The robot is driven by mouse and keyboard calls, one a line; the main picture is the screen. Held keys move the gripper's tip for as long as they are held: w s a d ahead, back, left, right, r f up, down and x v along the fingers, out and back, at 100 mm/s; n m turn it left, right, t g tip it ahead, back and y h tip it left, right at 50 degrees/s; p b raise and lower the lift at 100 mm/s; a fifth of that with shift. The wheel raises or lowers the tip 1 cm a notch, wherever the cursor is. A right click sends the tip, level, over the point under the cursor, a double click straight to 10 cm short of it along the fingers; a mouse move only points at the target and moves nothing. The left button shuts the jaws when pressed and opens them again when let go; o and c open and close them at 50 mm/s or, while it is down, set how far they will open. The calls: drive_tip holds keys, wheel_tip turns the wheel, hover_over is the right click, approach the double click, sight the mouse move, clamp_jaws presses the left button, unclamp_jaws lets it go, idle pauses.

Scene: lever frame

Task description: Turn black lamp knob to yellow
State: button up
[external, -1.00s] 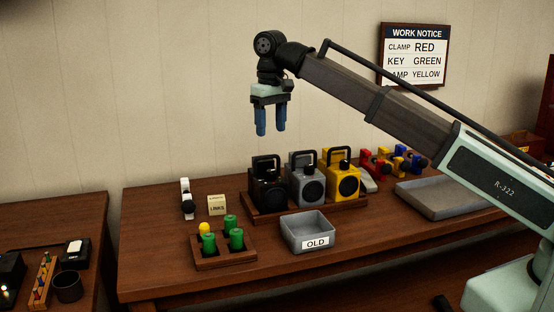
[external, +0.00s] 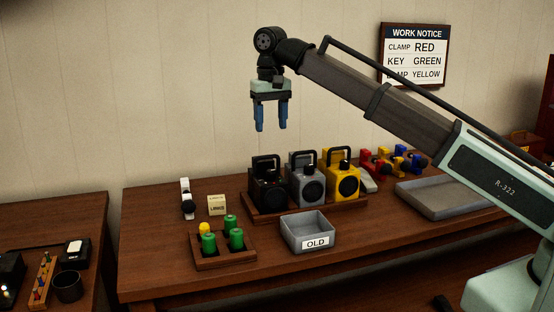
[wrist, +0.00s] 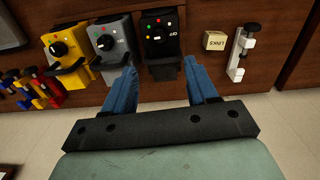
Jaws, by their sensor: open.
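The black lamp (external: 267,186) stands upright at the left end of a row of three lamps on a wooden base, with a grey lamp (external: 305,182) and a yellow lamp (external: 341,178) to its right. In the wrist view the black lamp (wrist: 160,42) shows its top panel with a dark knob (wrist: 157,29) and small coloured dots, red, yellow and green among them. The knob's setting is too small to tell. My gripper (external: 270,129) is open and empty, in the air well above the black lamp; its blue fingers also show in the wrist view (wrist: 164,82).
A grey bin marked OLD (external: 308,232) and a wooden tray (external: 225,263) with green and yellow cylinders stand in front. A LINKS box (external: 216,205) and white device (external: 187,198) are left. A work notice (external: 413,55) reads lamp yellow, first letter partly hidden.

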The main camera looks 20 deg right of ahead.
sight(271, 170)
wheel_tip(271, 170, down, 14)
drive_tip(key=shift+r, duration=0.15)
idle(0.5)
drive_tip(key=shift+c, duration=0.2)
drive_tip(key=c, duration=1)
drive_tip(key=shift+n, duration=0.7)
drive_tip(key=shift+c, duration=0.2)
drive_tip(key=o, duration=1.1)
